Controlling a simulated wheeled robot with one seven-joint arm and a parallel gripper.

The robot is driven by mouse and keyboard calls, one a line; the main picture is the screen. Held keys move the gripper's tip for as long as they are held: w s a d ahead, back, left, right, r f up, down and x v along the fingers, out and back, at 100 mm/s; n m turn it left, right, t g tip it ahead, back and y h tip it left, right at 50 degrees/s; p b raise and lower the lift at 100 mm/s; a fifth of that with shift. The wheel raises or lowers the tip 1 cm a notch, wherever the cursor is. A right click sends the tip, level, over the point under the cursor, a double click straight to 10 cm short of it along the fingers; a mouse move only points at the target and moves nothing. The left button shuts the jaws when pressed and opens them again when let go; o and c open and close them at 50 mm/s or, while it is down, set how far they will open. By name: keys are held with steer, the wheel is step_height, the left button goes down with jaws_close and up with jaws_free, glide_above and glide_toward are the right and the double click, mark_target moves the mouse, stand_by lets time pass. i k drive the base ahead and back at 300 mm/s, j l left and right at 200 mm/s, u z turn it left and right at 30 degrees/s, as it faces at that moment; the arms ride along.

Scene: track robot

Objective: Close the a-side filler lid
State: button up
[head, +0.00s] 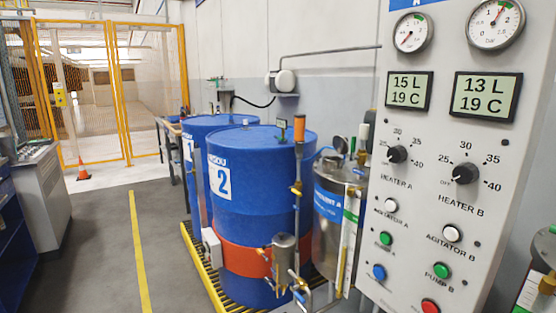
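The A-side tank (327,240) is a steel cylinder with a blue label ending in "A", just left of the control panel. On its top a small round disc (341,144) stands up on edge and looks like the filler lid raised open. The filler opening itself is too small to make out, and the panel hides the tank's right side. My gripper is not in view.
The control panel (450,210) with gauges, displays, knobs and buttons fills the right. Blue drums (258,185) stand left of the tank on a yellow-edged grating (200,262). A small steel canister with pipes (285,262) stands in front. The grey floor (95,240) at left is free.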

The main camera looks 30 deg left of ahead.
mark_target(339, 144)
steer(key=u, duration=0.7)
steer(key=i+j+z, duration=0.1)
steer(key=i+j, duration=0.4)
steer(key=j, duration=0.15)
steer(key=i+j+z, duration=0.15)
steer(key=i+j, duration=0.3)
steer(key=j, duration=0.2)
steer(key=i+j+z, duration=0.15)
steer(key=i+j, duration=0.3)
steer(key=j, duration=0.3)
steer(key=i+j+z, duration=0.15)
steer(key=j, duration=0.2)
steer(key=i+j, duration=0.25)
steer(key=j, duration=0.15)
steer(key=z, duration=0.05)
